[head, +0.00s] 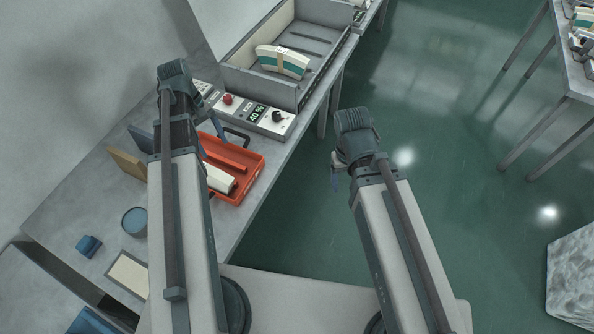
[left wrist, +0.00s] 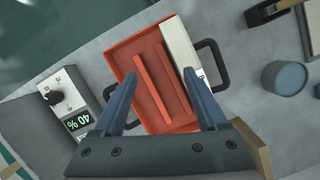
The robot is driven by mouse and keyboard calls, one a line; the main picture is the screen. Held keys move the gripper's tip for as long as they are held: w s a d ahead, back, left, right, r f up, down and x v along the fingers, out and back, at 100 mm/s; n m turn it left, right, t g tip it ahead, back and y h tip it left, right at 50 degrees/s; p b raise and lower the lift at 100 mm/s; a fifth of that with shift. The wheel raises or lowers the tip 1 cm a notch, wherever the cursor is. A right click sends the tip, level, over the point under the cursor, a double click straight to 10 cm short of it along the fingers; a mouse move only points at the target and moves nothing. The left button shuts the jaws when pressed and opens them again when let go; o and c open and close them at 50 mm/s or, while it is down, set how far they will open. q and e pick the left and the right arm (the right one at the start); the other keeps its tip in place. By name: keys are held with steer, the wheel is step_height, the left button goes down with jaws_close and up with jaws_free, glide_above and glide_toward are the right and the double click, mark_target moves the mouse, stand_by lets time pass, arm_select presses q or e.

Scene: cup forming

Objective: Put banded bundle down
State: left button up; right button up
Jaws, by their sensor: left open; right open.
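A white bundle (head: 219,180) lies in the orange-red tray (head: 259,158), beside the tray's raised divider; it also shows in the left wrist view (left wrist: 180,46), partly behind a finger. Whether it has a band is hidden. Another pale, curved bundle with a teal stripe and a tan band (head: 283,61) rests in the grey trough. My left gripper (head: 198,133) is above the tray, partly hidden by its own arm. In the left wrist view its fingers (left wrist: 160,76) are spread and empty, one overlapping the white bundle. My right gripper (head: 335,180) is open, over the floor beside the table.
A control panel with a red button (head: 227,99) and a 40 % display (head: 256,113) stands between tray and trough. The tray has black handles.

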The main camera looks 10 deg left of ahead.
arm_select(q)
steer(key=s+d+m+y, duration=0.2)
steer(key=d+m, duration=0.5)
steer(key=d, duration=0.6)
steer(key=s+d+m+t+y, duration=0.1)
steer(key=s+d+m, duration=0.3)
steer(key=d, duration=1)
steer(key=f+m+y, duration=0.1)
steer(key=m, duration=0.2)
steer(key=shift+s+d+t, duration=0.15)
steer(key=shift+t, duration=0.15)
